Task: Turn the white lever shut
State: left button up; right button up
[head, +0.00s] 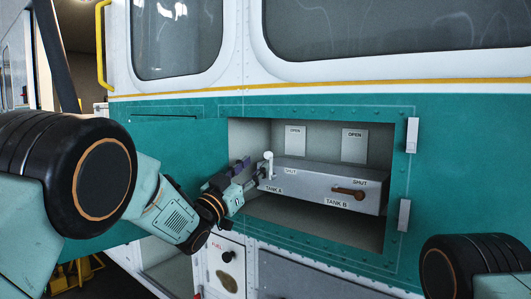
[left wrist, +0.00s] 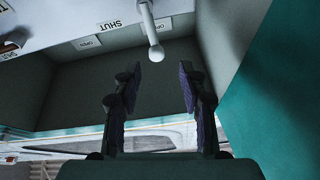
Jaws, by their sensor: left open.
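The white lever (head: 268,165) stands upright at the left end of a grey valve box (head: 310,180) marked TANK A and TANK B, inside a recess in the teal vehicle side. A SHUT label is to the lever's right. My left gripper (head: 258,175) is at the box's left end, close to the lever. In the left wrist view, the white lever (left wrist: 151,30) points its round end towards the gap between the open fingers (left wrist: 158,76). The lever's end appears just beyond the fingertips, and I see no clear contact. My right gripper is out of view.
A brown lever (head: 348,192) lies about level over TANK B, below a SHUT label. Two OPEN plates (head: 354,146) are on the recess's back wall. The recess rim (head: 402,170) and its hinges bound the right. A fuel panel (head: 226,262) is below.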

aim_at(266, 155)
pick_arm(q)
jog(key=w+d, duration=0.1)
jog(key=w+d+r+p, duration=0.1)
jog(key=d, duration=0.1)
jog(key=shift+w+r, duration=0.2)
jog(key=shift+w+d+r, duration=0.1)
jog(key=shift+w+r, duration=0.05)
jog(key=shift+w, duration=0.15)
jog(key=shift+w+r+p, duration=0.3)
jog(key=shift+w, duration=0.35)
jog(key=shift+w+d, duration=0.15)
jog(key=shift+d, duration=0.35)
jog(key=shift+a, duration=0.35)
jog(key=c, duration=0.5)
jog(key=shift+d+r, duration=0.1)
jog(key=shift+d, duration=0.15)
grip_shut()
jog(key=shift+a, duration=0.1)
